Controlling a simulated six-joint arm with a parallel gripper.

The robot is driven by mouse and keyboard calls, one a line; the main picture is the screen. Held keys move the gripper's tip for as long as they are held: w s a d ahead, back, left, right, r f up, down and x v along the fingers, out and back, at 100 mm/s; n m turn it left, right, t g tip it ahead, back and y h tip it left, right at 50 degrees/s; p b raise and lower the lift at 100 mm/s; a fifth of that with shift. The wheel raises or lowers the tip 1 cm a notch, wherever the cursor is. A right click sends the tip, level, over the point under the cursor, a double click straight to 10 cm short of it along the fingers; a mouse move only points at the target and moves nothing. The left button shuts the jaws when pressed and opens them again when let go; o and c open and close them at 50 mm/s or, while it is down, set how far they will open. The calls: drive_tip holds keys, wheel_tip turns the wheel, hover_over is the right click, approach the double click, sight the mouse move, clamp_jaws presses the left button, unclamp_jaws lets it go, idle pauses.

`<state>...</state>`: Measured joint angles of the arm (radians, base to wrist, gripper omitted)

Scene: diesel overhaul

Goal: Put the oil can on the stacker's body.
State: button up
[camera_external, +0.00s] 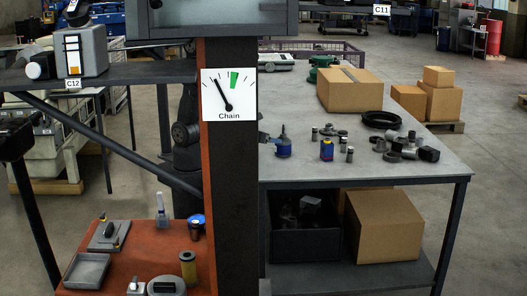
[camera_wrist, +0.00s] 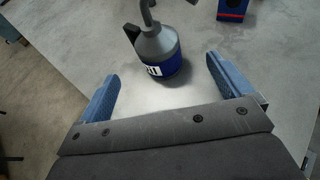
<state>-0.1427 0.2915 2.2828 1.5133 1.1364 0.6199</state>
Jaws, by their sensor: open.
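The oil can (camera_external: 283,148) is blue with a grey cone top and spout. It stands upright on the grey workbench. In the wrist view the oil can (camera_wrist: 158,58) is ahead of my gripper (camera_wrist: 163,72), near the fingertips and between their lines. My gripper is open, with its two blue fingers apart and nothing held. In the external view a dark post hides most of my arm and gripper. An orange-red surface (camera_external: 150,240) at the lower left, beside the post, looks like the stacker's body; I cannot be sure.
The dark post (camera_external: 234,180) with a Chain gauge stands between the orange surface and the workbench (camera_external: 440,165). A blue and red container (camera_external: 326,150) and metal parts lie right of the oil can. Several items crowd the orange surface. A shelf (camera_external: 130,74) hangs above it.

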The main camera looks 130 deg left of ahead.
sight(280, 137)
drive_tip(key=x, duration=0.7)
drive_tip(key=shift+a, duration=0.15)
drive_tip(key=x, duration=0.2)
drive_tip(key=s+x, duration=0.1)
drive_tip(key=x, duration=0.1)
drive_tip(key=shift+a+r, duration=0.1)
drive_tip(key=shift+a, duration=0.05)
drive_tip(key=shift+w+a+f, duration=0.15)
drive_tip(key=shift+a+f, duration=0.05)
drive_tip(key=shift+a, duration=0.25)
drive_tip(key=c, duration=1.5)
drive_tip(key=shift+r, duration=0.2)
drive_tip(key=shift+r, duration=0.55)
wheel_tip(280, 137, up, 2)
drive_tip(key=shift+r, duration=0.25)
drive_tip(key=w+d+r, duration=0.3)
drive_tip(key=d+r, duration=0.4)
drive_tip(key=d, duration=0.4)
drive_tip(key=shift+w+d, duration=0.15)
drive_tip(key=shift+w, duration=0.15)
